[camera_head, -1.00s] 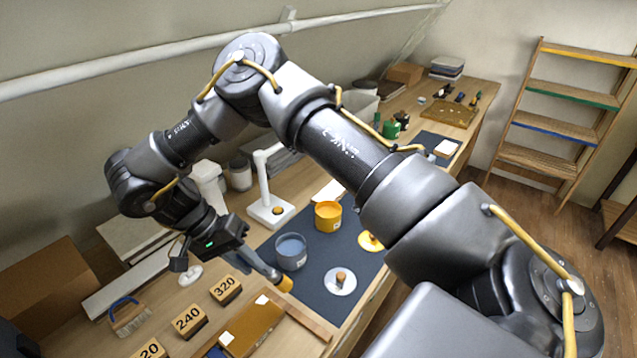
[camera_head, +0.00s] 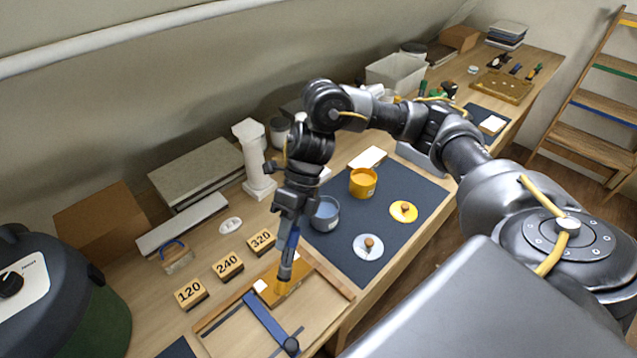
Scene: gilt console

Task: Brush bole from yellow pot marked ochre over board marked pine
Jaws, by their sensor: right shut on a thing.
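My right gripper (camera_head: 291,222) is shut on a brush (camera_head: 289,248) with a blue handle. The brush points down, nearly upright, and its yellow tip is at an orange-brown board (camera_head: 296,290). I cannot tell whether the tip touches. The board lies in a wooden frame and has a small white label, too small to read; the arm and brush hide part of it. The yellow pot (camera_head: 363,184) stands open on the dark mat, with ochre inside; its marking is not legible. Its yellow lid (camera_head: 403,212) lies beside it. My left gripper is not in view.
A blue-grey pot (camera_head: 326,214) stands close to my right gripper, with a pale lid (camera_head: 368,248) nearby. A blue bar (camera_head: 265,318) crosses the wooden frame. Blocks marked 120, 240 and 320 (camera_head: 262,241) line its back. A white column (camera_head: 252,158) stands behind.

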